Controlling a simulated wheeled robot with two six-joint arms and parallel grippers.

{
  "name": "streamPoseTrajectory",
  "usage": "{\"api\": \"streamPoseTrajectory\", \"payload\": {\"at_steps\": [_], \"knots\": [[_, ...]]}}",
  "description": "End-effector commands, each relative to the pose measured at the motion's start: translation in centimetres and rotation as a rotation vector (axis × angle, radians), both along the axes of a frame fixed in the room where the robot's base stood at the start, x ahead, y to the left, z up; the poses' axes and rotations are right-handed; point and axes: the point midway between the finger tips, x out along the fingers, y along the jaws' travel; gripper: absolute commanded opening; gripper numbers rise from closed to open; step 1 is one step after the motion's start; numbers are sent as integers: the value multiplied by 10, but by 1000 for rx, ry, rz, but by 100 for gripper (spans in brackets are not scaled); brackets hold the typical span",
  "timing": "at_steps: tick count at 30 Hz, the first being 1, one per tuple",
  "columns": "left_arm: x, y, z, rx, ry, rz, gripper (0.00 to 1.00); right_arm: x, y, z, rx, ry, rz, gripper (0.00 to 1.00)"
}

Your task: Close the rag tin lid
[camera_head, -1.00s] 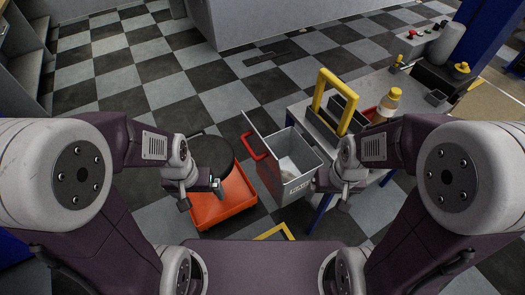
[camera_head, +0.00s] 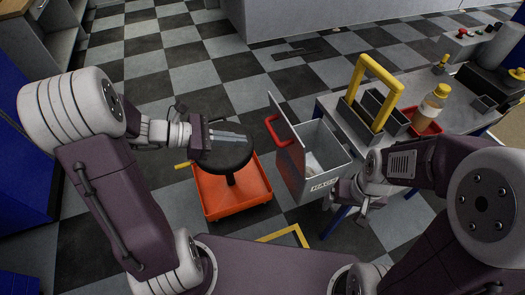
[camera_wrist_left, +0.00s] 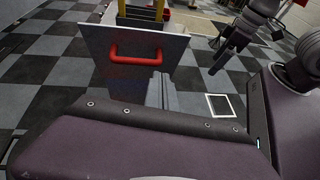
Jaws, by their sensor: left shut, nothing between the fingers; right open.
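The rag tin (camera_head: 322,170) is a grey open-topped box with a label on its front, fixed at the left end of the workbench. Pale rags show inside it. Its lid (camera_head: 286,145) stands open and upright along the tin's left side, with a red handle (camera_head: 279,131) on its outer face. In the left wrist view the lid (camera_wrist_left: 103,55) faces me with the red handle (camera_wrist_left: 136,53) near its middle. My left gripper (camera_head: 244,138) is shut and empty, left of the lid and apart from it. My right gripper (camera_head: 364,212) is open, beside the tin's front right.
A round black stool seat (camera_head: 222,158) above an orange tray base (camera_head: 212,199) stands under my left gripper. The workbench (camera_head: 408,82) holds a yellow-handled caddy (camera_head: 378,62) and a yellow-capped bottle (camera_head: 431,105) in a red tray. Checkered floor lies open behind.

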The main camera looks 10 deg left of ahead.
Motion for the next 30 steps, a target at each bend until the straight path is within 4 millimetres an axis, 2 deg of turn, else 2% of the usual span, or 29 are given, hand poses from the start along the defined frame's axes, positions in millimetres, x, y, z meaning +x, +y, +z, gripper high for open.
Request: {"api": "streamPoseTrajectory", "payload": {"at_steps": [1, 3, 6, 10, 14, 26, 30], "knots": [[5, 24, -28, -12, 15, 76, 0, 0, 0, -22, 0, -1, 0, 85], [5, 44, -39, -22, 33, 134, 0, 0, 0, -27, 0, -1, 0, 85], [4, 55, -40, -24, 36, 168, 0, 0, 0, -27, 0, -1, 0, 85], [5, 54, -39, -23, 36, 167, 0, 0, 0, -24, 0, -1, 0, 85], [11, 41, -45, -23, 38, 163, 0, 0, 0, -27, 0, -1, 0, 85], [49, -27, -81, -21, 38, 159, 0, 0, 0, -36, 0, -1, 0, 85], [60, -45, -69, -19, 34, 161, 0, 0, 0, -29, 0, -1, 0, 85]]}}
